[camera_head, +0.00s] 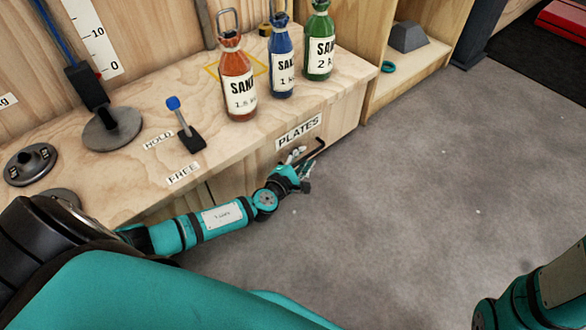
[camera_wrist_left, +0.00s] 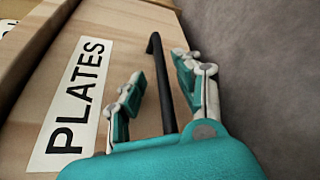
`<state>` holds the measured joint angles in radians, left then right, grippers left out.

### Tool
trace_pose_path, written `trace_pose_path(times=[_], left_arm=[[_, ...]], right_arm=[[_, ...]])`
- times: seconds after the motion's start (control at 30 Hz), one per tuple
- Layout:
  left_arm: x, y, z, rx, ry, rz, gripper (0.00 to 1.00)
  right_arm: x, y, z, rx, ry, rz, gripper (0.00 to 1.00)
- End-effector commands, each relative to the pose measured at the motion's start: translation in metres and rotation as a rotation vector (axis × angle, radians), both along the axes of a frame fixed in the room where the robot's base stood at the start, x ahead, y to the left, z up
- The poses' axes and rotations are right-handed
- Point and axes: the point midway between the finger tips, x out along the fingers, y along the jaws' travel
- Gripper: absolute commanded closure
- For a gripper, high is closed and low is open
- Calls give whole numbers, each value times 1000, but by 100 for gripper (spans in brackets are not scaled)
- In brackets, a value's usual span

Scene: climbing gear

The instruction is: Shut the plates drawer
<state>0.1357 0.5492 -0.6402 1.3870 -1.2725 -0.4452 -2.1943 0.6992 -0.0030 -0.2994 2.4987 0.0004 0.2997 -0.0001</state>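The plates drawer (camera_head: 345,118) is a wooden front under the bench edge, with a white PLATES label (camera_head: 299,131). Its label fills the left of the left wrist view (camera_wrist_left: 75,100). I cannot tell how far the drawer stands out. A black bar handle (camera_head: 317,148) is fixed to the front, and it runs upright in the left wrist view (camera_wrist_left: 158,75). My left gripper (camera_head: 300,168) is at the handle. Its fingers are apart, one on each side of the bar, with gaps visible. My right gripper is out of view.
The bench top (camera_head: 145,98) carries orange (camera_head: 238,85), blue (camera_head: 281,62) and green (camera_head: 319,45) sand bottles. A blue-tipped lever (camera_head: 183,122) stands between HOLD and FREE labels. The grey floor (camera_head: 420,200) in front is clear.

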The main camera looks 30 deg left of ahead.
Motion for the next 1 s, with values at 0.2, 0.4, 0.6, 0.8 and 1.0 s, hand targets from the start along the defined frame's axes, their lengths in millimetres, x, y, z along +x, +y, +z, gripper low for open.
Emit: trace_pose_path(times=[0.2, 0.4, 0.6, 0.8, 1.0], left_arm=[[-48, 0, 9, 0, 5, -3, 66], [-83, 1, 17, 1, 5, -2, 66], [-100, 1, 21, 0, 4, -1, 66], [-101, 1, 22, 0, 3, -1, 66], [-101, 1, 22, 0, 3, -2, 66]], right_arm=[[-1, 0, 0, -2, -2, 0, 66], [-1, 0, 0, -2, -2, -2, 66], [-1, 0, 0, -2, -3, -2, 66], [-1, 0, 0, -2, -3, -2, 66], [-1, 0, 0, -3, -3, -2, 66]])
